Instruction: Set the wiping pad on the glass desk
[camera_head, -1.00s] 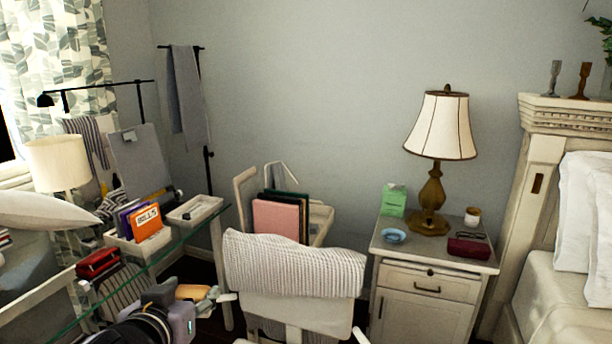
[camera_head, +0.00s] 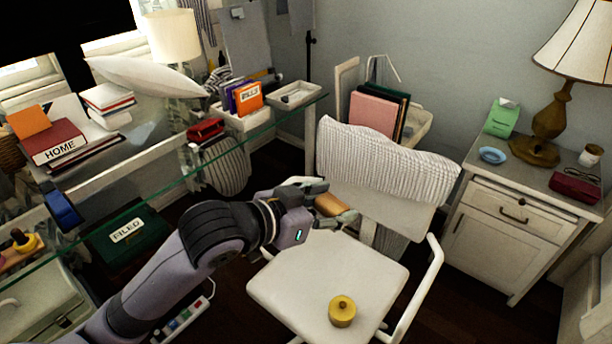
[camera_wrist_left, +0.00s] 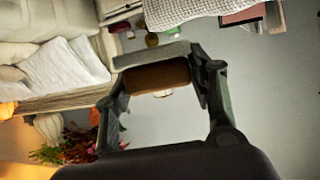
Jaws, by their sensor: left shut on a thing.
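My left gripper (camera_head: 334,203) is above the left edge of the white chair, below its draped knit blanket. It is shut on the wiping pad (camera_head: 329,205), an orange-brown block. In the left wrist view the pad (camera_wrist_left: 156,78) is a brown block with a grey strip, held between the two fingers (camera_wrist_left: 160,82). The glass desk (camera_head: 275,123) runs along the left side, its green edge slanting from lower left to upper right. The gripper is to the right of that edge, apart from it. My right gripper is not in view.
On the desk are a white tray (camera_head: 296,94), a file box (camera_head: 246,121), a red case (camera_head: 205,130), a lamp (camera_head: 172,38) and books (camera_head: 62,146). The chair (camera_head: 325,275) holds a yellow round object (camera_head: 342,310). The nightstand (camera_head: 520,222) is at right. Bare glass shows near the desk's right edge.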

